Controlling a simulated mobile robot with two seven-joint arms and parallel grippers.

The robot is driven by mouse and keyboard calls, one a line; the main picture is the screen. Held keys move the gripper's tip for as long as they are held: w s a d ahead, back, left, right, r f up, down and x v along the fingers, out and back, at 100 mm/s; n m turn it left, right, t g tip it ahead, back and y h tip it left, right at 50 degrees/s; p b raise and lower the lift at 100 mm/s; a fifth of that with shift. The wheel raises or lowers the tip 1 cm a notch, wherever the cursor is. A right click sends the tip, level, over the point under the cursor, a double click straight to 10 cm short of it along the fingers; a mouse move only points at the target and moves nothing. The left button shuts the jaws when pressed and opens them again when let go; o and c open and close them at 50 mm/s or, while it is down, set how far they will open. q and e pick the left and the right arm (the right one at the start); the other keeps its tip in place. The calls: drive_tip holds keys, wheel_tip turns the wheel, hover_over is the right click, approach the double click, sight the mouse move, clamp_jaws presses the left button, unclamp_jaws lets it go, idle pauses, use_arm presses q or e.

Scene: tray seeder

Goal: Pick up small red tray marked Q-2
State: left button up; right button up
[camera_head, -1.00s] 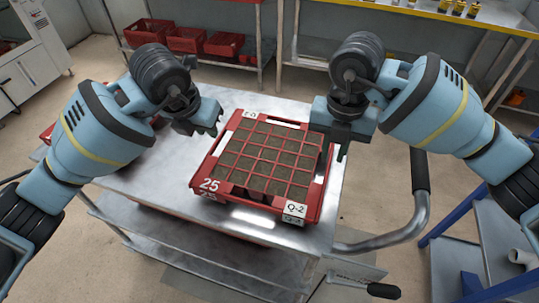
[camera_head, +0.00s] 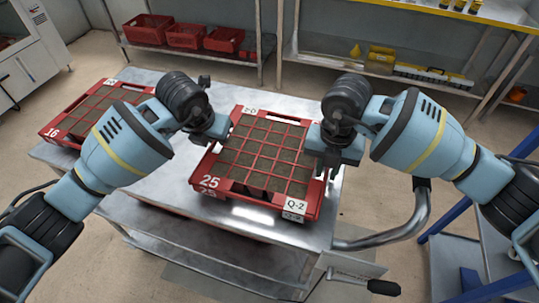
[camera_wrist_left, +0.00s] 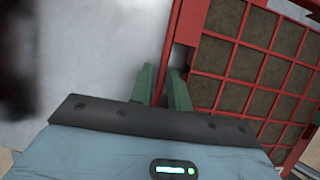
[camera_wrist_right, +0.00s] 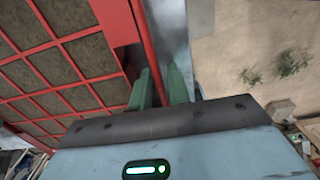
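The small red tray marked Q-2 (camera_head: 240,199) sits on a metal table, its grid cells filled with brown soil. It bears "25" and a white Q-2 label at its front. My left gripper (camera_head: 218,132) is at its left side. In the left wrist view its green fingers (camera_wrist_left: 162,88) are apart, with the red side rim between them. My right gripper (camera_head: 322,150) is at the right side. In the right wrist view its fingers (camera_wrist_right: 160,88) also stand apart on either side of the red rim. Neither finger pair looks clearly clamped.
Another red soil-filled tray marked 16 (camera_head: 62,132) lies on the metal table (camera_head: 150,200) at the left, partly behind my left arm. A metal handle rail (camera_head: 400,236) curves off the table's right side. Red bins (camera_head: 186,39) stand on a shelf behind.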

use_arm(q)
drive_tip(key=shift+c, duration=0.2)
use_arm(e)
drive_tip(key=shift+c, duration=0.2)
use_arm(q)
clamp_jaws()
use_arm(e)
clamp_jaws()
drive_tip(key=shift+r, duration=0.1)
idle(0.6)
